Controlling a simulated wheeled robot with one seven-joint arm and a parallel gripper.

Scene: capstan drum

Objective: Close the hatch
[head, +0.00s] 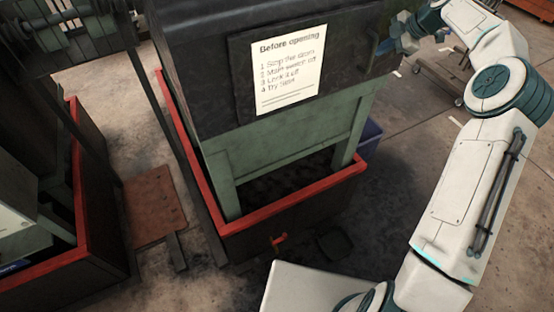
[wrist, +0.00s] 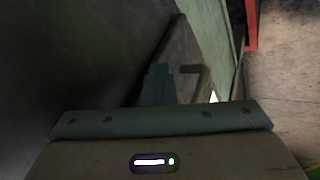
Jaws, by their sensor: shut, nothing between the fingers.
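The dark cover (head: 205,85) of a green machine carries a dark panel with a white "Before opening" notice (head: 287,70). I cannot tell for sure which part is the hatch or how far it stands open. My gripper (head: 388,47) is at the cover's right end, partly hidden in the head view. In the wrist view my gripper (wrist: 158,72) is shut and empty. It points along a dark panel (wrist: 180,45) with a short dark bent handle (wrist: 196,72) just right of the fingers. I cannot tell whether they touch.
A red-rimmed tray (head: 262,215) surrounds the machine's base, with a small red lever (head: 279,240) at its front. A second red-rimmed unit (head: 85,225) stands at left. A blue bin (head: 371,133) is behind the right corner. Concrete floor right of it is mostly clear.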

